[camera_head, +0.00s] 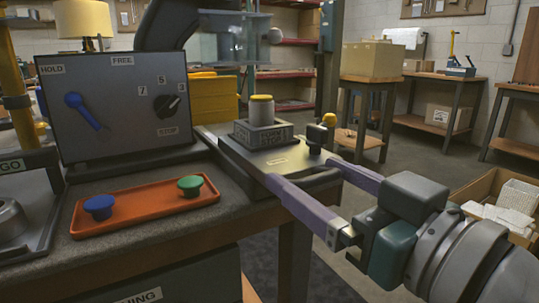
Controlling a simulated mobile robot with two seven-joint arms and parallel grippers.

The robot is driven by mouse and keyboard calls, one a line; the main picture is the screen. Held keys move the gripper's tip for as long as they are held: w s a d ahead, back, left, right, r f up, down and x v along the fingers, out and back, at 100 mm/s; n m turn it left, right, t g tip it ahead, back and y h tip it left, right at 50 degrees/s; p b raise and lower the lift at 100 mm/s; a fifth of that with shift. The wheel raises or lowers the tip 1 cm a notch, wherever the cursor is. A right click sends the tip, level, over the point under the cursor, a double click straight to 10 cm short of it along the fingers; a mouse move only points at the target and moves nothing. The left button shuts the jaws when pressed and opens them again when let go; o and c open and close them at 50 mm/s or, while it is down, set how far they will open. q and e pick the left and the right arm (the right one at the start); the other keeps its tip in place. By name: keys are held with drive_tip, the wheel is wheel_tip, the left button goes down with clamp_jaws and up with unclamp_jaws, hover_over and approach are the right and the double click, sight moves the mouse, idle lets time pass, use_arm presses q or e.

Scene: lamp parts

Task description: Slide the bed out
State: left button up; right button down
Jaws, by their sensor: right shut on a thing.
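The bed (238,150) is a flat grey plate at the right end of the machine bench. It carries a dark square block (263,136) with a pale, yellow-topped cylinder standing upright in it. My right gripper (299,171) reaches in from the lower right. Its two purple fingers lie on either side of the bed's front end, shut on it. The exact contact at the fingertips is hard to see. My left gripper is not in view.
A control panel (118,104) with a blue lever marked HOLD and FREE and a black dial stands left. An orange tray (150,207) holds a blue and a green knob. A carton of white parts (495,200) is at the right. Open floor lies behind my right gripper.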

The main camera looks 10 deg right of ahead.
drive_tip(key=shift+s+d+r, duration=0.15)
drive_tip(key=shift+s+r, duration=0.05)
drive_tip(key=shift+s, duration=0.5)
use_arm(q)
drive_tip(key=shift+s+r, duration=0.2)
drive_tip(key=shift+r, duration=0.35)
use_arm(e)
drive_tip(key=shift+r, duration=0.1)
drive_tip(key=shift+c, duration=0.7)
unclamp_jaws()
drive_tip(key=shift+o, duration=0.7)
drive_tip(key=shift+s, duration=0.15)
drive_tip(key=shift+f, duration=0.2)
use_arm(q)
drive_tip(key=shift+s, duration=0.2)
